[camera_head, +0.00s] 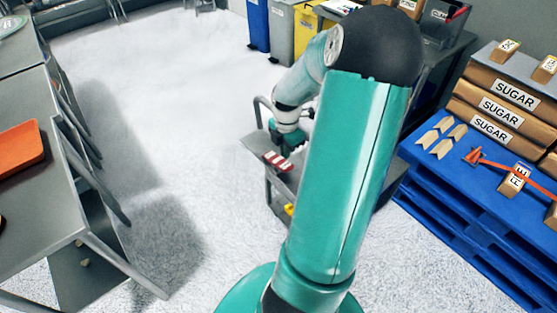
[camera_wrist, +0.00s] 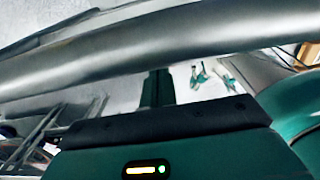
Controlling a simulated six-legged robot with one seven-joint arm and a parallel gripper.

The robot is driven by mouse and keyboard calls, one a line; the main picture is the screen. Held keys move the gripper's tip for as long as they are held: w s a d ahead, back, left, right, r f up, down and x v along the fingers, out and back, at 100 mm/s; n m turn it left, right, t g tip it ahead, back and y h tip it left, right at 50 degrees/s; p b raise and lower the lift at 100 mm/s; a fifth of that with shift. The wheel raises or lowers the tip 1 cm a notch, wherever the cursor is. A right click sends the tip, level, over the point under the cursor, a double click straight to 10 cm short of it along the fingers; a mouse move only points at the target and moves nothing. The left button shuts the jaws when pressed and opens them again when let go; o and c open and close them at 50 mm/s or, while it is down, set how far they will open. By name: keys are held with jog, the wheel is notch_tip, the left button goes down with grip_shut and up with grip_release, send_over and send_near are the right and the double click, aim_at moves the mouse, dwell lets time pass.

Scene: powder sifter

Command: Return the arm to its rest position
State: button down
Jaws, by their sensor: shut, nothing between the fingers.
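My teal and black arm rises through the middle of the head view and bends down at the black joint. Its far end hangs at the grey cart (camera_head: 253,148), partly hidden by the upper link. In the wrist view my gripper (camera_wrist: 157,88) shows as dark teal fingers together beyond the black-edged palm. The fingers are shut with nothing visible between them. A thick grey bar (camera_wrist: 190,40) crosses the wrist view very close to the gripper; I cannot tell whether they touch.
A red and white item (camera_head: 278,161) lies on the cart. A grey table (camera_head: 40,215) with an orange tray (camera_head: 18,150) stands left. Blue pallets (camera_head: 450,215) with sugar boxes (camera_head: 508,112) stand right. Bins (camera_head: 280,30) line the back. The pale floor (camera_head: 170,90) between is open.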

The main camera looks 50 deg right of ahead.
jog(key=shift+r, duration=0.9)
jog(key=w+a+r+m+t+h, duration=0.15)
jog(key=a+r+m, duration=0.25)
jog(key=a+r, duration=0.45)
jog(key=w+a+r+m+h, duration=0.1)
jog(key=w+a+r+m, duration=0.4)
jog(key=a, duration=0.6)
jog(key=s+a+r+m+t+y, duration=0.1)
jog(key=s+a+r+m+t, duration=0.1)
jog(key=a, duration=0.6)
jog(key=s+a+r+m+t+y, duration=0.1)
jog(key=s+a+r+m+t, duration=0.1)
jog(key=s+a+r+m, duration=0.2)
jog(key=s+a+r, duration=0.2)
jog(key=s+a, duration=0.1)
jog(key=a, duration=0.1)
jog(key=shift+s+a+r, duration=0.15)
jog(key=shift+a+r, duration=0.05)
jog(key=shift+r, duration=0.05)
jog(key=shift+y, duration=0.25)
